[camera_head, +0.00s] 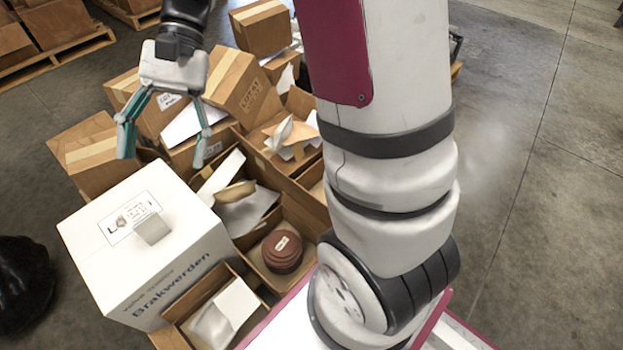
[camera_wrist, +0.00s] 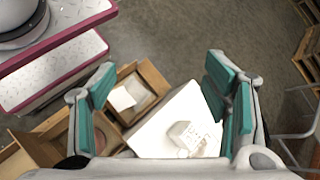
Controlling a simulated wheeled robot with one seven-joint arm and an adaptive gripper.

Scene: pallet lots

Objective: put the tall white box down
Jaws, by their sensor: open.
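The tall white box (camera_head: 150,240) stands at the left front of the pile in the head view, with printed lettering on its side and a label and a small tab on its top. Its white top also shows in the wrist view (camera_wrist: 162,122), between and beyond the fingers. My gripper (camera_head: 165,150) is open and empty above the far edge of the box, its fingers spread wide and apart from it. The wrist view shows both teal-padded fingers (camera_wrist: 165,105) with nothing held between them. The underside of the box is hidden.
Open cardboard boxes (camera_head: 245,205) with paper and wrapped goods crowd to the right of the white box. A brown round stack (camera_head: 282,251) sits in one compartment. A black rounded object (camera_head: 22,285) is at the far left. Bare floor (camera_head: 540,190) lies at the right.

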